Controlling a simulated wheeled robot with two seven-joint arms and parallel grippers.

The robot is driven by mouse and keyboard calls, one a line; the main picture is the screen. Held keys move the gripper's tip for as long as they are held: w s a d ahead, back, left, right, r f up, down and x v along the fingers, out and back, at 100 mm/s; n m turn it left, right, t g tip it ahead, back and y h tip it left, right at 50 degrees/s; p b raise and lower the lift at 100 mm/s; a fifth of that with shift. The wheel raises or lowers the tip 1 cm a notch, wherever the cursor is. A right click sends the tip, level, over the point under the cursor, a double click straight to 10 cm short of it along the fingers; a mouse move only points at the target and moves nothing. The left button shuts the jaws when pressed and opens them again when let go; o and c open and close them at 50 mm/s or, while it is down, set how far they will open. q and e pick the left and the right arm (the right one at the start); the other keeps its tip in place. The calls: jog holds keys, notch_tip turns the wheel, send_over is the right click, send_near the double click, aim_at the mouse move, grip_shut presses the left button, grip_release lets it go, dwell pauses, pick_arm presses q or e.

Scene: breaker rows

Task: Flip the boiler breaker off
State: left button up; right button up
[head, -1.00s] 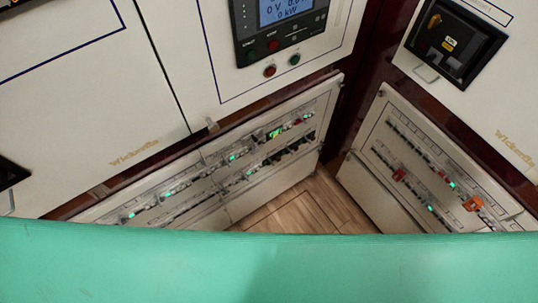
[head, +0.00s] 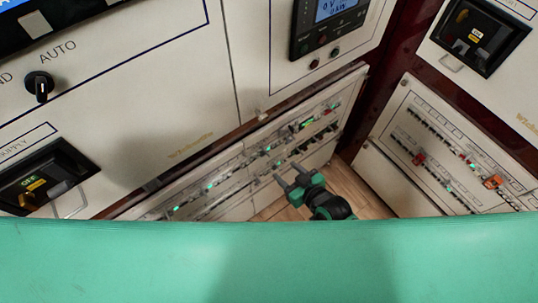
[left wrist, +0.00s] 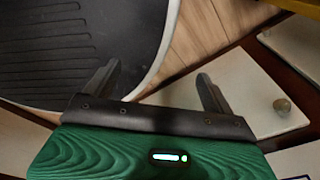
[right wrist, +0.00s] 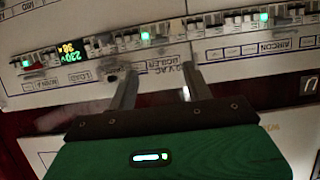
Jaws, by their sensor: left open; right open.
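My right gripper (head: 288,173) is open and empty in front of the lower breaker panel (head: 237,207) in the head view. In the right wrist view the panel is upside down, and the open fingers (right wrist: 158,72) point at its breaker row. The label reading BOILER (right wrist: 160,64) shows between the fingertips, with a breaker group (right wrist: 128,40) and a green light just above it. I cannot tell whether the fingers touch anything, or the boiler lever's exact position. My left gripper (left wrist: 158,70) is open and empty in the left wrist view, away from the panel.
A second breaker panel (head: 440,150) with red and orange parts stands at the right. Upper cabinets carry a meter display (head: 335,12), a rotary switch (head: 39,86) and large switches. Wooden floor (head: 350,190) shows between the panels. A dark ribbed surface (left wrist: 70,45) lies near my left gripper.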

aim_at(269, 155)
jog(key=p+x, duration=0.1)
jog(key=x, duration=0.9)
jog(key=shift+w+a+f, duration=0.1)
jog(key=shift+w+f, duration=0.1)
jog(key=shift+f, duration=0.05)
jog(key=c, duration=1)
